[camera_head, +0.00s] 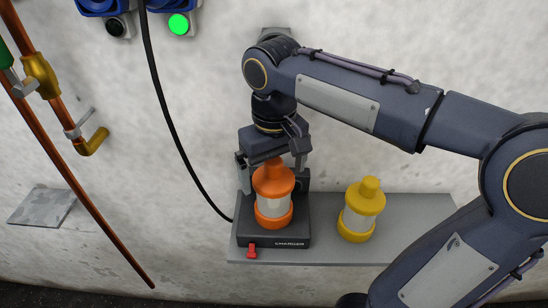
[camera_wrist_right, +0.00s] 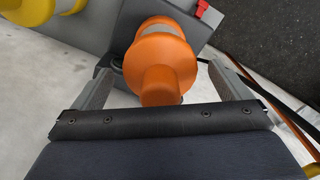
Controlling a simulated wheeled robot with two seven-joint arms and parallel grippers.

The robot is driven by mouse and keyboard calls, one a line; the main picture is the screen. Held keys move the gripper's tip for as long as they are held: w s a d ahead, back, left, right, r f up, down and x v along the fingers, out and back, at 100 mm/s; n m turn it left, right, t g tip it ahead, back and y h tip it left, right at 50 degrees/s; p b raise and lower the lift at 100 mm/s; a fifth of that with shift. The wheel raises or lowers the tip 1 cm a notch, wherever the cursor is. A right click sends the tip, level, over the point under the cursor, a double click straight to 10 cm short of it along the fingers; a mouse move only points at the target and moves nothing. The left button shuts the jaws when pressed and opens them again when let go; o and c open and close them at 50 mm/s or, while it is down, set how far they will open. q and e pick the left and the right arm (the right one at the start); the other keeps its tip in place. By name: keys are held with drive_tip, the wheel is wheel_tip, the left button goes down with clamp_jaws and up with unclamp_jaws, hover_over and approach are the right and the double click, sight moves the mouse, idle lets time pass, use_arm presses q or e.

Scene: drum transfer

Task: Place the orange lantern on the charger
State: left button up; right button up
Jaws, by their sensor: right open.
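The orange lantern (camera_head: 273,192) stands upright on the black charger (camera_head: 272,244), which sits at the left end of a grey shelf. My right gripper (camera_head: 272,160) is above and behind the lantern, its jaws open. In the right wrist view the orange lantern (camera_wrist_right: 160,65) lies between the two spread fingers of my right gripper (camera_wrist_right: 168,90), with a gap visible on both sides. The charger (camera_wrist_right: 205,38) shows beneath it there. My left gripper is in neither view.
A yellow lantern (camera_head: 361,208) stands on the grey shelf (camera_head: 420,208), right of the charger. A red switch (camera_head: 252,251) is on the charger's front. A black cable (camera_head: 168,120) runs down the wall to the charger. Copper pipes (camera_head: 75,150) are at the left.

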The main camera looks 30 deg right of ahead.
wheel_tip(320, 180, up, 12)
drive_tip(key=shift+r+p, duration=0.1)
drive_tip(key=shift+p, duration=0.5)
